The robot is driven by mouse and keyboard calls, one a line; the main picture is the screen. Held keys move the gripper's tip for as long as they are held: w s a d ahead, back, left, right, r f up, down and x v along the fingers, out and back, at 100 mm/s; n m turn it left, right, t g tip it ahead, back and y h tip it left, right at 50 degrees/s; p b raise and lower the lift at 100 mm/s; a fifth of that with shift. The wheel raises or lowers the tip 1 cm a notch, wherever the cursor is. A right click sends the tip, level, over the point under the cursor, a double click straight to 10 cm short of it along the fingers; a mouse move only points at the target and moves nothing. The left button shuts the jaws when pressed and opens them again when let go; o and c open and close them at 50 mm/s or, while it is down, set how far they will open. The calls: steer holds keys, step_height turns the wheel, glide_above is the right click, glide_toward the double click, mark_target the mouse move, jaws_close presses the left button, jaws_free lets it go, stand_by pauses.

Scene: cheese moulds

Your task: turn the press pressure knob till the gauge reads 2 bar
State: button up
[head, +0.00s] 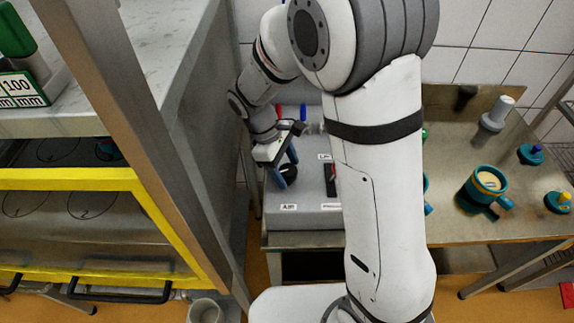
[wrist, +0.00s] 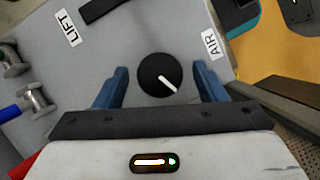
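The pressure knob (wrist: 159,75) is a round black dial with a white pointer line, on a grey panel. In the wrist view its pointer aims to the lower right. An AIR label (wrist: 211,43) lies beside it. My gripper (wrist: 160,84) is open, with one blue finger on each side of the knob and a small gap showing on both sides. In the head view my gripper (head: 284,168) is over the left part of the grey press box (head: 308,216), and the knob is mostly covered there. I see no gauge face in either view.
A LIFT label (wrist: 68,27) and metal fittings (wrist: 36,102) with blue and red parts are on the panel. A black-red lever (head: 330,180) stands right of my gripper. The steel table holds a teal mould (head: 484,189). A yellow-framed rack (head: 70,184) is left.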

steer(key=c, duration=0.9)
steer(key=shift+d, duration=0.15)
steer(key=shift+c, duration=0.3)
steer(key=shift+m, duration=0.4)
steer(key=m+g+y, duration=0.1)
steer(key=m, duration=0.4)
steer(key=shift+w+m+g+y, duration=0.15)
steer(key=shift+m+g+y, duration=0.25)
steer(key=m+y, duration=0.1)
steer(key=m, duration=0.2)
steer(key=m+y+b, duration=0.1)
steer(key=m, duration=0.2)
steer(key=shift+d+m+g, duration=0.15)
steer(key=shift+m+g, duration=0.25)
steer(key=shift+y, duration=0.3)
